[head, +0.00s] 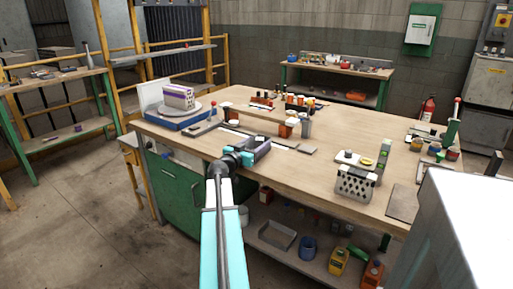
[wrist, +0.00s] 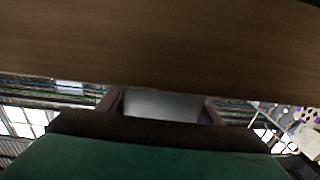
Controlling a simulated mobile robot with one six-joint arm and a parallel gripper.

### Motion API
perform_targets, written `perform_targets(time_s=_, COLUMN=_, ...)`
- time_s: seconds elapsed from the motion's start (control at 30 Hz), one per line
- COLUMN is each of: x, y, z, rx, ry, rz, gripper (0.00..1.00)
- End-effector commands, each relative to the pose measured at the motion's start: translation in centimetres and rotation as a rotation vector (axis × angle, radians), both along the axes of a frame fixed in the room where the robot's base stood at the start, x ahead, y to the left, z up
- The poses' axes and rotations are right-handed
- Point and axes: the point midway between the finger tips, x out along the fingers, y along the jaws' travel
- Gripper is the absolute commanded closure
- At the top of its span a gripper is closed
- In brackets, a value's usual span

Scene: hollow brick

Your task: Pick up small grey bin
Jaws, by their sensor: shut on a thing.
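A small grey bin (head: 260,147) is at the front edge of the wooden workbench, at the end of my arm in the head view. My gripper (head: 246,157) is at the bin's near side and shut on it. In the wrist view a plain grey surface (wrist: 162,105), which looks like the bin, fills the space between the two dark fingers. The bin's far side is hidden there, and I cannot tell whether it is touching the bench top.
The workbench (head: 320,175) carries a blue-based turntable (head: 185,116) at left, orange and grey containers (head: 290,125) behind the bin, and a perforated metal box (head: 357,183) at right. A lower shelf holds a grey tray (head: 277,236) and bottles.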

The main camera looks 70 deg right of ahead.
Motion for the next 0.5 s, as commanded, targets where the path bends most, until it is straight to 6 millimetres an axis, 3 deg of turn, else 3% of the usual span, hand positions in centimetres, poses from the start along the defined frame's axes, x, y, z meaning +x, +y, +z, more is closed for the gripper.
perform_targets(time_s=0.27, x=0.0, y=0.0, z=1.2, rx=-0.002, ry=0.000, rz=-0.001, gripper=0.64)
perform_targets(time_s=0.5, x=0.0, y=0.0, z=4.2, rx=-0.003, ry=0.000, rz=-0.001, gripper=0.64)
